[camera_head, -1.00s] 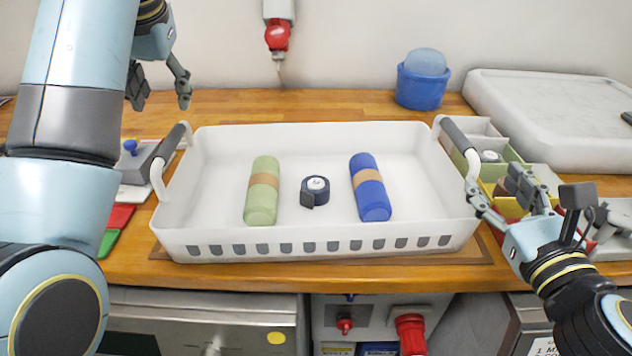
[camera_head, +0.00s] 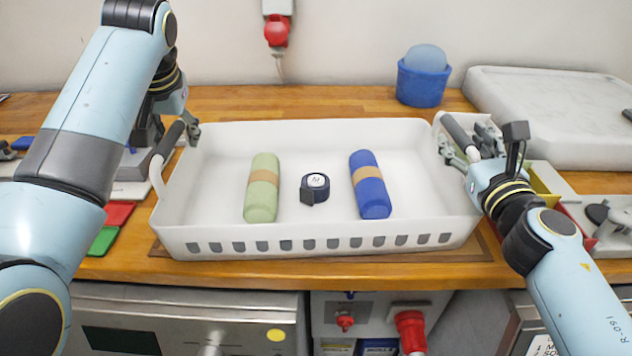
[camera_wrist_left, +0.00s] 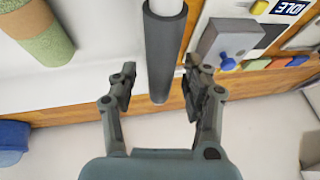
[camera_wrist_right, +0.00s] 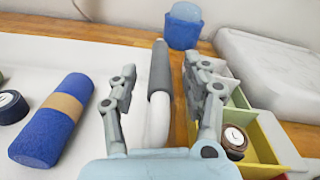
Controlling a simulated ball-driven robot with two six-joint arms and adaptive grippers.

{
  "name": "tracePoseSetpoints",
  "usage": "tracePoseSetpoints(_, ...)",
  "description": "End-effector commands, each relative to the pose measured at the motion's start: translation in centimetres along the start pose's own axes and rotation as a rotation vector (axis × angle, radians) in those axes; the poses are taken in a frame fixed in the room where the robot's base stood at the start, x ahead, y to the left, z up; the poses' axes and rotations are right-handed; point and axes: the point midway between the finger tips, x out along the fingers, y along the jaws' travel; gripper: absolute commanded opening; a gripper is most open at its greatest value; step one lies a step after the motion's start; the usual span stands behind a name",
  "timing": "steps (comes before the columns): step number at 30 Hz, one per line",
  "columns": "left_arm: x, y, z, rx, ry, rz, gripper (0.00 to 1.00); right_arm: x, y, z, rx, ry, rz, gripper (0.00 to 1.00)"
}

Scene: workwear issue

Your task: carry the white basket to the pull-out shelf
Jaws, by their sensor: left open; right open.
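The white basket (camera_head: 320,243) stands on the wooden worktop. It holds a green roll (camera_head: 262,188), a dark blue tape roll (camera_head: 314,189) and a blue roll (camera_head: 370,185). My left gripper (camera_head: 178,126) is open at the basket's left handle; in the left wrist view the handle's grey grip (camera_wrist_left: 163,50) lies between its fingers, untouched. My right gripper (camera_head: 468,146) is open at the right handle; in the right wrist view that handle's grey grip (camera_wrist_right: 160,70) lies between its fingers. The pull-out shelf cannot be made out.
A blue tub (camera_head: 421,84) and a pale slab-like case (camera_head: 550,115) stand at the back right. Coloured bins (camera_head: 547,180) sit close to the right handle. Red and green cards (camera_head: 104,240) lie left of the basket. Bare worktop (camera_head: 290,103) shows behind the basket.

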Motion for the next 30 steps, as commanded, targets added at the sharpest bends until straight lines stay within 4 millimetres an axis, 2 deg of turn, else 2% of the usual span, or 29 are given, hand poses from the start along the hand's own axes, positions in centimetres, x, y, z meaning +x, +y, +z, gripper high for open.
tracePoseSetpoints(5,0.00,0.00,0.00,0.000,0.000,0.000,0.49,-0.01,0.01,0.01,0.000,0.000,0.000,0.49)
tracePoseSetpoints(6,0.00,0.00,0.00,0.000,0.000,0.000,0.46,-0.01,0.01,0.01,0.000,0.000,0.000,0.46)
tracePoseSetpoints(17,-0.02,0.02,0.01,0.000,0.000,0.001,0.00,-0.02,0.00,0.01,-0.001,0.000,0.000,0.00)
tracePoseSetpoints(30,-0.11,0.03,-0.10,0.001,0.003,0.001,0.00,0.02,-0.03,0.16,-0.001,-0.003,0.000,0.00)
